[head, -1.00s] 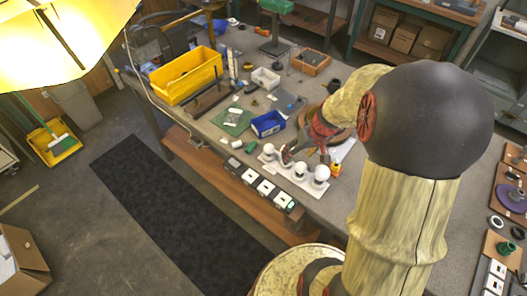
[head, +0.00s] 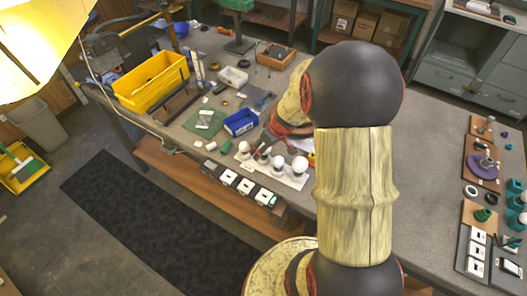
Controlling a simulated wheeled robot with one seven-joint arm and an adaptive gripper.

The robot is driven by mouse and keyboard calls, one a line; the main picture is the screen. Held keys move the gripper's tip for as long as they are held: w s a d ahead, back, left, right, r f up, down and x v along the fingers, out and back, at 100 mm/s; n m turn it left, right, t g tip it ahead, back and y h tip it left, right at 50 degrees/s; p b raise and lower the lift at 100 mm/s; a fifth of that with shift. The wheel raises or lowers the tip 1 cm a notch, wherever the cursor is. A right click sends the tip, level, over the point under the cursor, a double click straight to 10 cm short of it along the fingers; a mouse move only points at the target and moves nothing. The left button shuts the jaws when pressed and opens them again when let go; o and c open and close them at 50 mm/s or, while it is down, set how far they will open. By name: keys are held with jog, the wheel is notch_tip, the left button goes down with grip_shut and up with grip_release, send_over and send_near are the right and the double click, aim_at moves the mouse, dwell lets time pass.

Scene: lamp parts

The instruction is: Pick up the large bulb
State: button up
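Several white bulbs stand in a row on a pale tray (head: 290,179) at the workbench's front edge. The rightmost bulb (head: 300,164) looks the largest. A bulb (head: 277,162) stands just left of it, and another bulb (head: 244,147) is at the row's left end. My arm hides the bench to the right of the row.
A blue bin (head: 240,123) and a green mat (head: 204,122) lie behind the bulbs. A yellow bin (head: 151,84) stands at the back left. White square parts (head: 228,177) line the front edge. The right of the bench holds a purple disc (head: 484,168) and other parts.

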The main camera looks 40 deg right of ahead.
jog(key=shift+w+f, duration=0.1)
jog(key=shift+f, duration=0.15)
jog(key=shift+c, duration=1.2)
jog(key=c, duration=0.8)
jog(key=shift+r, duration=0.15)
jog(key=shift+c, duration=0.2)
